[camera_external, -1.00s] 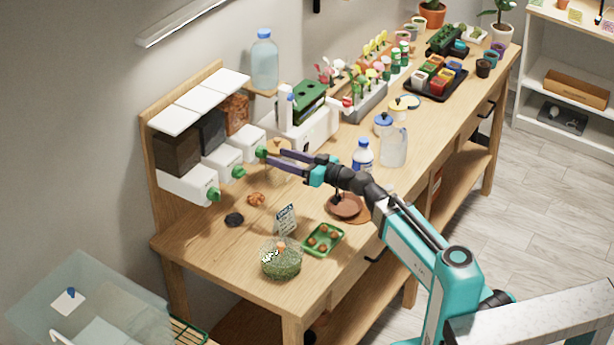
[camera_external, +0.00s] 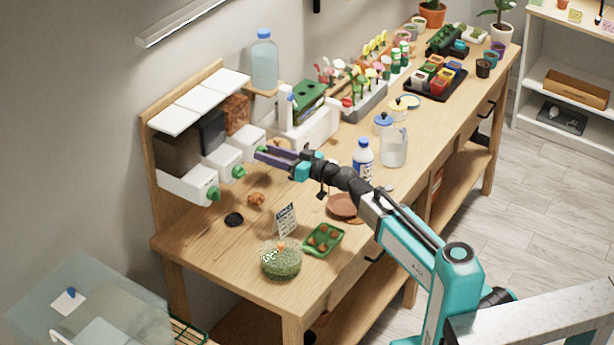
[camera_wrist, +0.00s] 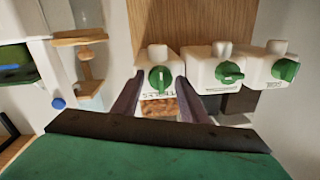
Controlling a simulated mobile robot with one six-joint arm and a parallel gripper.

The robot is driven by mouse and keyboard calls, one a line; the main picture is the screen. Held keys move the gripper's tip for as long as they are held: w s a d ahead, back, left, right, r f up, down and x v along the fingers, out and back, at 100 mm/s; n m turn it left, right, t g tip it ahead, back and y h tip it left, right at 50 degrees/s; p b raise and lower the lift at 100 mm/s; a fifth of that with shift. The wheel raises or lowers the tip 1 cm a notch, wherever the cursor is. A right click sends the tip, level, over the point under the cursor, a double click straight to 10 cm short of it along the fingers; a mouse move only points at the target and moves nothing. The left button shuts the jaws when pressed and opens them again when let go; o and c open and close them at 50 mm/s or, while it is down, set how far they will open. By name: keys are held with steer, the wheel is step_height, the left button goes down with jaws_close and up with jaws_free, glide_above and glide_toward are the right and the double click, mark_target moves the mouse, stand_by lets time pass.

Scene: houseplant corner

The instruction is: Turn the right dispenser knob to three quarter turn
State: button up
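The right dispenser (camera_external: 246,142) is a white box under a container of brown material (camera_external: 236,115) on the wooden rack. Its green knob is hidden behind my fingers in the external view. In the wrist view, which looks upside down, this dispenser (camera_wrist: 157,58) is the leftmost. Its knob (camera_wrist: 159,81) has its handle near vertical in that picture. My gripper (camera_external: 259,153) is at the front of this dispenser. In the wrist view its fingers (camera_wrist: 161,78) are apart, one on each side of the knob, with gaps showing. I cannot tell whether the fingertips reach past it.
The middle dispenser's knob (camera_external: 239,173) and left dispenser's knob (camera_external: 213,193) sit close beside. The table front left is partly clear.

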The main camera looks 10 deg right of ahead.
steer(key=c, duration=0.7)
steer(key=shift+m+b, duration=0.4)
steer(key=shift+b, duration=0.2)
steer(key=m+b, duration=0.2)
steer(key=m, duration=0.7)
steer(key=m+t+b, duration=0.1)
steer(key=m+b, duration=0.1)
steer(key=m, duration=0.6)
steer(key=shift+f+m, duration=0.2)
steer(key=shift+m, duration=0.2)
steer(key=o, duration=1.1)
steer(key=shift+c, duration=0.2)
